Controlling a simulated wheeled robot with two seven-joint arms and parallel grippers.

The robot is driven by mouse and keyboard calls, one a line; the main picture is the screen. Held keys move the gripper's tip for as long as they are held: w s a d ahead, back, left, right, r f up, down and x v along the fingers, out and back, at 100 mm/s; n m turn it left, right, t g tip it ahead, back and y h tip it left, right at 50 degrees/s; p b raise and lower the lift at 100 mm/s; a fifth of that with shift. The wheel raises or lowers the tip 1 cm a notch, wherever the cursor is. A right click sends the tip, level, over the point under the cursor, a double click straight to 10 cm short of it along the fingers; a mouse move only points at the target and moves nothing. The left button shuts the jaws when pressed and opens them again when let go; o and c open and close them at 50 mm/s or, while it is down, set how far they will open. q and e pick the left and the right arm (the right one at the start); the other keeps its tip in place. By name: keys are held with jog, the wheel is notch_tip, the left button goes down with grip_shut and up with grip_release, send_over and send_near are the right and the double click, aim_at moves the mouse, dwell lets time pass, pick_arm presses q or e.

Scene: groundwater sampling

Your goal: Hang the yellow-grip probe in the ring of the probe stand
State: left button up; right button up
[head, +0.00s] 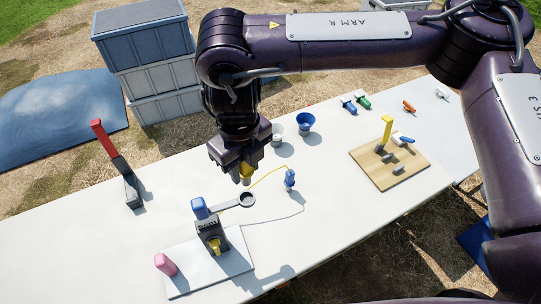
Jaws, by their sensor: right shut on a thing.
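My right gripper (241,171) is shut on the yellow-grip probe (246,180). Only a short piece of the yellow grip shows below the fingers; the rest is hidden. A thin yellow cable runs from the probe to the right. The ring (247,200) of the probe stand sits just below the probe in the picture, at the end of a short grey arm. The probe appears above the ring; I cannot tell whether its tip is inside. My left gripper is not in view.
A pale base plate (240,264) carries the dark unit and a pink-topped piece (165,264). Cups, a wooden board (365,157) and a red-handled tool (103,140) are also on the white table (70,240).

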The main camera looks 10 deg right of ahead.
jog(key=shift+s+a+r, duration=0.1)
jog(key=shift+s+a, duration=0.05)
jog(key=shift+a, duration=0.15)
jog(key=shift+d, duration=0.1)
notch_tip(320, 180, down, 11)
jog(key=b, duration=0.8)
jog(key=shift+s, duration=0.2)
dwell(0.8)
jog(key=shift+s+d+f, duration=0.1)
jog(key=shift+s+f, duration=0.1)
jog(key=shift+s, duration=0.05)
dwell(0.5)
jog(key=o, duration=0.8)
jog(key=shift+o, duration=1.3)
jog(key=r, duration=0.6)
jog(key=r+b, duration=0.1)
jog(key=r, duration=0.2)
jog(key=shift+w+r, duration=0.1)
jog(key=shift+w, duration=0.25)
